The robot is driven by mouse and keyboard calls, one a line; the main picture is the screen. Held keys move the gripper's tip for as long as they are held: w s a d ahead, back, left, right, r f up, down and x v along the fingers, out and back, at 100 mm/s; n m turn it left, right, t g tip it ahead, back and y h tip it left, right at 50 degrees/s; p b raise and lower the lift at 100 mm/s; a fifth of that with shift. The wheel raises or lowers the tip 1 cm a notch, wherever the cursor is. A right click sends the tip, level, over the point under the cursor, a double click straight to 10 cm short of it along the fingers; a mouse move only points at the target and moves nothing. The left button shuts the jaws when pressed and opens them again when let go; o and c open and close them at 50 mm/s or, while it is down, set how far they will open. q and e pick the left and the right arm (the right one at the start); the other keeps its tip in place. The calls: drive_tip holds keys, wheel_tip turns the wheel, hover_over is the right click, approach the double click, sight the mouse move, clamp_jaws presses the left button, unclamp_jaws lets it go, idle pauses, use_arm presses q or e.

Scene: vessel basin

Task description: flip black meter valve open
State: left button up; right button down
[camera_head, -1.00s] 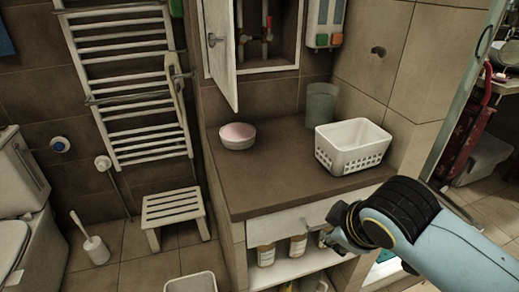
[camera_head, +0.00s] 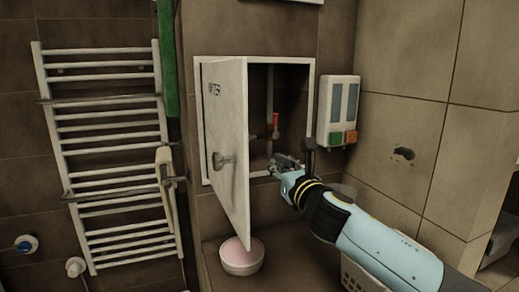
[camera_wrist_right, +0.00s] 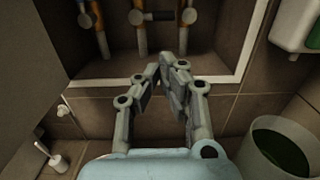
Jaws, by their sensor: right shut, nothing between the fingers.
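The open wall cabinet (camera_head: 311,92) holds pipes and a valve with a red handle (camera_head: 276,124). In the right wrist view, brass-coloured pipe fittings (camera_wrist_right: 140,38) stand inside the cabinet, with a dark part (camera_wrist_right: 162,15) between two of them. I cannot tell for sure whether that dark part is the black meter valve. My right gripper (camera_head: 277,164) is shut and empty at the cabinet's lower edge, below the red handle. Its fingers also show in the right wrist view (camera_wrist_right: 168,72), in front of the lower frame. My left gripper is out of view.
The white cabinet door (camera_head: 228,150) stands open left of my right gripper. A dispenser (camera_head: 337,105) hangs at the right. A pink-topped round container (camera_head: 241,256) sits on the counter below. A towel rail (camera_head: 105,150) is on the left wall.

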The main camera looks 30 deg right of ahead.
sight(255, 136)
drive_tip(key=x, duration=0.8)
drive_tip(key=shift+w+f, duration=0.1)
drive_tip(key=shift+w, duration=0.3)
drive_tip(key=shift+w+d, duration=0.2)
drive_tip(key=shift+w, duration=0.4)
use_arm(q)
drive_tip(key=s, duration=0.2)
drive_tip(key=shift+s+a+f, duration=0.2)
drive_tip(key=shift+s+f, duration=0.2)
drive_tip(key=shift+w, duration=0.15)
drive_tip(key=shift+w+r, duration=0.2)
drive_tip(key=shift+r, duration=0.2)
use_arm(e)
drive_tip(key=shift+d+r+n, duration=0.1)
drive_tip(key=shift+r+n, duration=0.1)
drive_tip(key=shift+n, duration=0.1)
